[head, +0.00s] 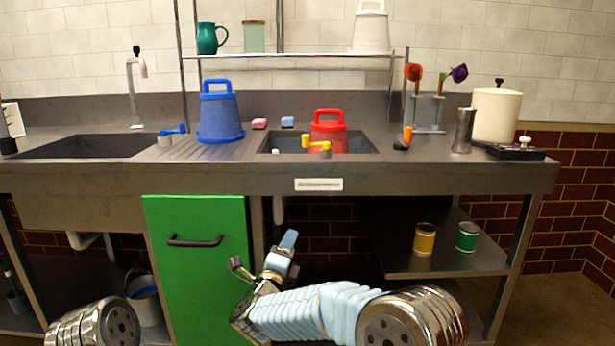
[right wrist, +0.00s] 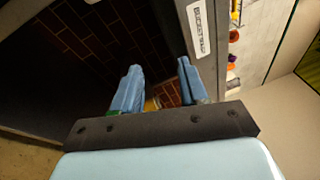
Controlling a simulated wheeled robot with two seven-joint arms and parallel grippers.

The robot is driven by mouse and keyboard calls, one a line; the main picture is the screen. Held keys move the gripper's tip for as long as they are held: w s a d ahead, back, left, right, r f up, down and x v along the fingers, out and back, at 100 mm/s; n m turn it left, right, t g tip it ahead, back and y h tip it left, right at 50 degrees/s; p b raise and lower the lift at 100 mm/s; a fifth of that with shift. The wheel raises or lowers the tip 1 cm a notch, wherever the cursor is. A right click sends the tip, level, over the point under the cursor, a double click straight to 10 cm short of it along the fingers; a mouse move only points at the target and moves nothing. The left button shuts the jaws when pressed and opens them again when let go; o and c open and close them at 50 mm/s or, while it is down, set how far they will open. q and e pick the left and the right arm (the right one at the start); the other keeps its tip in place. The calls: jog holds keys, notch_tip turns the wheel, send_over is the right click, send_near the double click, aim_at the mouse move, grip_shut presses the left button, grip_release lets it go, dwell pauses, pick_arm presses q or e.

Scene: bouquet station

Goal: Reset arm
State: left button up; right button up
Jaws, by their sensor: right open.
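My right arm reaches in from the lower right of the head view. Its gripper (head: 288,241) hangs in front of the counter, below the white label and beside the green cabinet door. In the right wrist view the two blue fingers of my right gripper (right wrist: 158,88) stand apart with nothing between them. Past them are the dark space under the counter and bits of a yellow can (right wrist: 152,104) and a green can (right wrist: 113,113). A rounded metal part of my left arm shows at the bottom left of the head view; its gripper is out of view.
The steel counter (head: 420,176) holds a blue bucket (head: 220,115), a red bucket (head: 328,132) at the right sink, a metal vase (head: 463,131) and a cream pot (head: 496,115). The green door (head: 200,270) is close to my right gripper. A lower shelf (head: 440,263) holds the yellow and green cans.

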jog(key=s+d+f+n+g+y, duration=0.2)
jog(key=d+f+n, duration=0.15)
jog(key=f, duration=0.55)
jog(key=s+d+f+n+g+y, duration=0.25)
jog(key=f+n, duration=0.25)
jog(key=f, duration=0.5)
jog(key=s+d+f+n+g+y, duration=0.1)
jog(key=d+f+n+g+y, duration=0.25)
jog(key=f, duration=0.55)
jog(key=s+d+f+n+g, duration=0.2)
jog(key=s+f, duration=0.3)
jog(key=s, duration=0.5)
jog(key=s+d+f+n+g, duration=0.2)
jog(key=s+f+n+g, duration=0.2)
jog(key=s, duration=0.6)
jog(key=s+d+f+n+g+y, duration=0.1)
jog(key=s+d+f+n+g, duration=0.1)
jog(key=s+f, duration=0.4)
jog(key=s+n+g, duration=0.1)
jog(key=s+g, duration=0.1)
jog(key=s, duration=0.2)
jog(key=shift+s+d+n, duration=0.25)
jog(key=shift+d+n, duration=0.05)
jog(key=shift+d, duration=0.1)
